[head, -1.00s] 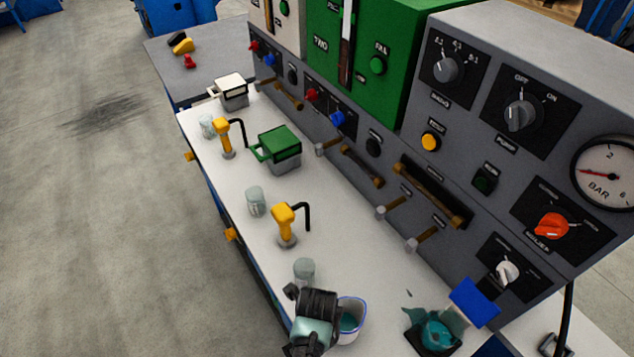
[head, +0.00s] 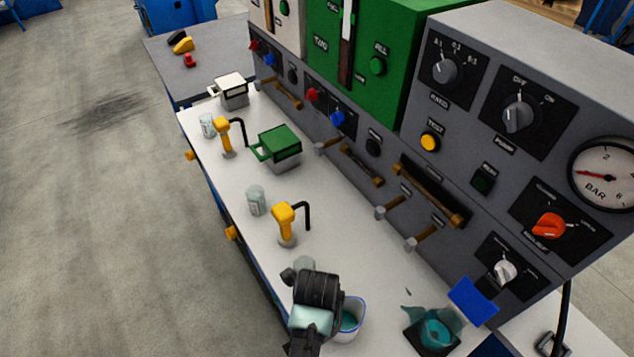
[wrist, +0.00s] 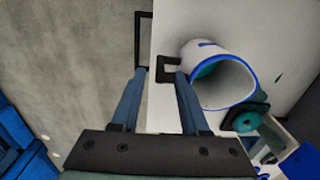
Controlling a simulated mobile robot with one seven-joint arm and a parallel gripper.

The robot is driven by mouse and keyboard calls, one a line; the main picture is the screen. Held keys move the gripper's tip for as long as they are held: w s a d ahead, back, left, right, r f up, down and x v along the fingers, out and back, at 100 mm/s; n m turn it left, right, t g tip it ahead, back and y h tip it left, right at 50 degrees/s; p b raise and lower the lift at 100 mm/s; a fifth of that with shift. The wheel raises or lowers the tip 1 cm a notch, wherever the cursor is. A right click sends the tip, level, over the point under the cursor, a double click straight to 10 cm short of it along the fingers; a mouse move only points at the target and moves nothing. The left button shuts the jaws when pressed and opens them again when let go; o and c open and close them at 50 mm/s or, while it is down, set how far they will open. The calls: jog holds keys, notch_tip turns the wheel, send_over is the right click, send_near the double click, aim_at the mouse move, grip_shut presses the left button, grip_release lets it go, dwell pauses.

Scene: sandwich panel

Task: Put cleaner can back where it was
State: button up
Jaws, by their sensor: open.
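A white can with a blue rim (head: 352,303) and teal inside, which I take for the cleaner can, stands near the front edge of the white bench. My arm partly hides it in the head view. In the wrist view the can (wrist: 218,68) lies just right of the fingers, its mouth towards the camera. My gripper (wrist: 157,75) is open, with its two blue fingers apart and nothing seen held between them. Dark angular frames show by the fingertips; I cannot tell whether one is the can's handle. In the head view my gripper (head: 318,288) hides its own fingertips.
A teal round item on a dark pad (head: 435,332) stands right of the can, near a tilted blue-topped piece (head: 474,300). A yellow-handled tap (head: 285,222), a glass jar (head: 256,200) and a green-lidded box (head: 280,143) stand farther back. The control panel (head: 450,130) borders the bench.

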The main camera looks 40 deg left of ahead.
notch_tip(320, 180, up, 6)
jog(key=shift+f, duration=0.15)
jog(key=shift+w, duration=0.1)
